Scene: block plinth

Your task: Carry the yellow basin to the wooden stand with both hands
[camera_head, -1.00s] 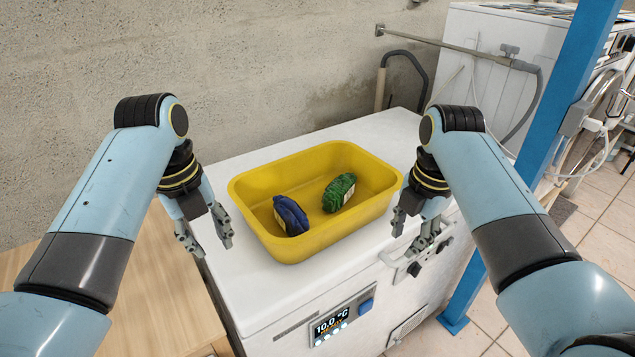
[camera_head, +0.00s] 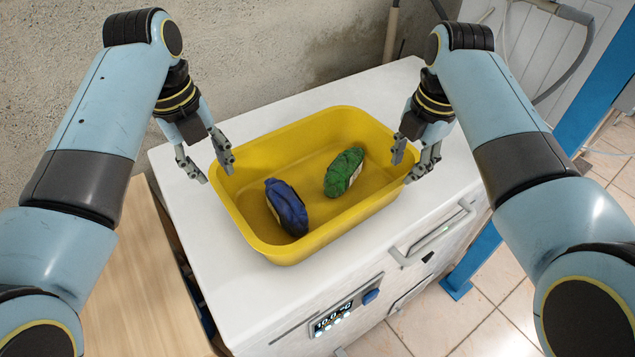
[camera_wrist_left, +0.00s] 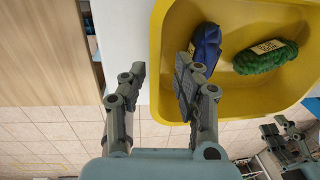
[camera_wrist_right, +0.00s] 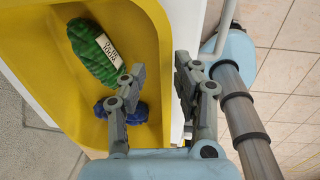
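The yellow basin (camera_head: 290,250) sits on a white appliance top and holds a blue bundle (camera_head: 287,208) and a green bundle (camera_head: 344,172). My left gripper (camera_head: 210,168) is open at the basin's left rim. In the left wrist view (camera_wrist_left: 160,75), one finger is over the basin's inside and the other outside. My right gripper (camera_head: 412,165) is open at the right rim. In the right wrist view (camera_wrist_right: 160,75), its fingers likewise lie either side of the wall. Finger contact with the basin cannot be told. The wooden stand (camera_head: 140,285) is at lower left, partly hidden by my left arm.
The white appliance (camera_head: 285,315) has a display and a front handle (camera_head: 440,235). A rough wall (camera_head: 270,45) stands behind. A blue post (camera_head: 590,85) rises at the right. Tiled floor (camera_head: 490,320) shows at lower right.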

